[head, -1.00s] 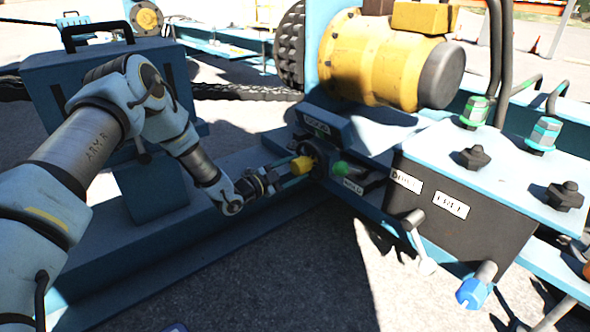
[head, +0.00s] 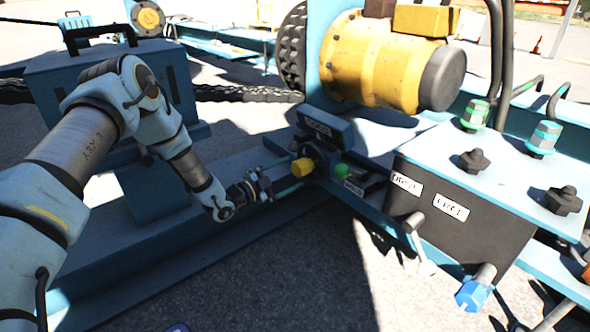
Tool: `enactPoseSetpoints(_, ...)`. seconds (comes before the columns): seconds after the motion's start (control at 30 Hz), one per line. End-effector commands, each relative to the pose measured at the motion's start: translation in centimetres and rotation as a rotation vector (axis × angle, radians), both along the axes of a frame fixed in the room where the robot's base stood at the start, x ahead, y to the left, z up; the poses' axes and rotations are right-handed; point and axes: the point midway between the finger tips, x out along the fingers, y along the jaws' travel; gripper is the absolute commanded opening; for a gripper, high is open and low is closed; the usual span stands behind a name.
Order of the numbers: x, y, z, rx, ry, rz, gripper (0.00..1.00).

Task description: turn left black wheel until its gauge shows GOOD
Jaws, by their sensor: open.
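Two black knobbed wheels stand on the light-blue top of a dark box at the right. The left black wheel (head: 472,160) is nearer the yellow motor, and the right black wheel (head: 563,199) is nearer the picture edge. Green-banded fittings, the left fitting (head: 475,114) and the right fitting (head: 544,138), stand behind them. I see no readable GOOD on any gauge. My gripper (head: 270,183) is open and empty, well left of both wheels. It is just left of a yellow knob (head: 302,167) on a small control post, apparently apart from it.
A green button (head: 341,171) sits right of the yellow knob, under a dark sign (head: 320,127). A lever (head: 418,238) and a blue hex end (head: 472,294) stick out before the dark box (head: 440,232). The large yellow motor (head: 370,62) stands behind. Open ground lies in front.

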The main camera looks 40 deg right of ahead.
Motion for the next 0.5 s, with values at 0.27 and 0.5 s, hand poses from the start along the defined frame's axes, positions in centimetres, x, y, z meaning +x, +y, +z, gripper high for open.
enactPoseSetpoints(0.27,0.3,5.5,0.2,0.002,0.004,0.002,0.96)
enactPoseSetpoints(0.5,0.4,7.7,0.1,0.000,0.001,0.001,0.96)
